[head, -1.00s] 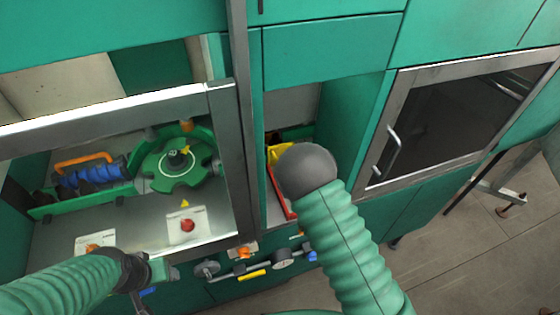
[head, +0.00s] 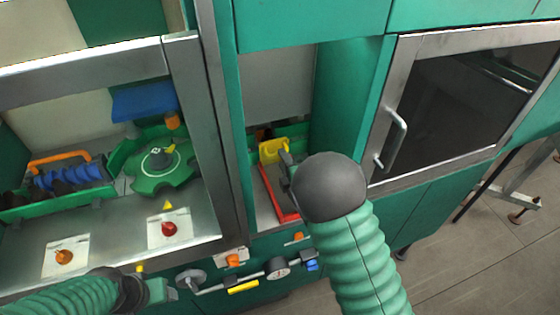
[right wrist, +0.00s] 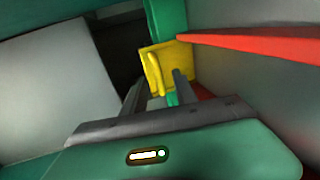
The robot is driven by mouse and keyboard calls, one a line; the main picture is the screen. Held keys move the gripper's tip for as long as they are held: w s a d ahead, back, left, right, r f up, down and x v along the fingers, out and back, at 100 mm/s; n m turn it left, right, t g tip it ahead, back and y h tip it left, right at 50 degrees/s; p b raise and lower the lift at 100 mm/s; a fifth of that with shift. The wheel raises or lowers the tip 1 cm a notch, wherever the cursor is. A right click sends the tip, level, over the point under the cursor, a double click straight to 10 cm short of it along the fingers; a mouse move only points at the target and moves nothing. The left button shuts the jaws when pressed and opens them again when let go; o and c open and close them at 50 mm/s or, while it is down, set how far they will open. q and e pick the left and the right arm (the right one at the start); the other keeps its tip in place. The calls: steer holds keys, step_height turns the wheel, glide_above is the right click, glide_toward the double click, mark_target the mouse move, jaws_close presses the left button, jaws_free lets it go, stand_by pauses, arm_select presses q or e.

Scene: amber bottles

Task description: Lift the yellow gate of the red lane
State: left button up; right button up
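The yellow gate (head: 270,150) stands at the back end of the red lane (head: 283,194), inside the narrow open bay in the middle of the head view. My right gripper (head: 287,167) is beside the gate, partly hidden behind my dark round wrist. In the right wrist view the gate (right wrist: 165,68) is a yellow plate with a raised loop, just beyond the fingertips of my right gripper (right wrist: 157,84). The two fingers are apart with nothing clearly held; I cannot tell whether they touch the gate. My left gripper (head: 162,290) is at the lower left, its fingers unclear.
The bay's side walls stand close around my right gripper. A red rail (right wrist: 255,42) crosses the upper right of the wrist view. Left, behind a metal frame, are a green wheel (head: 160,168) and a red knob (head: 169,229). A gauge (head: 277,267) and valves line the front below.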

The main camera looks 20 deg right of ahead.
steer(key=shift+w+d+f, duration=0.2)
steer(key=shift+w, duration=0.35)
steer(key=shift+w+d+f, duration=0.2)
steer(key=shift+w, duration=0.3)
steer(key=shift+w+a+r, duration=0.1)
steer(key=shift+a, duration=0.05)
steer(key=shift+a+r, duration=0.15)
steer(key=shift+a, duration=0.8)
steer(key=shift+c, duration=0.8)
steer(key=shift+a, duration=0.1)
steer(key=shift+c, duration=2.3)
steer(key=shift+d, duration=0.65)
jaws_close()
arm_select(q)
steer(key=shift+a+f, duration=0.1)
steer(key=shift+f, duration=0.1)
steer(key=shift+a, duration=0.2)
arm_select(e)
steer(key=shift+a, duration=0.1)
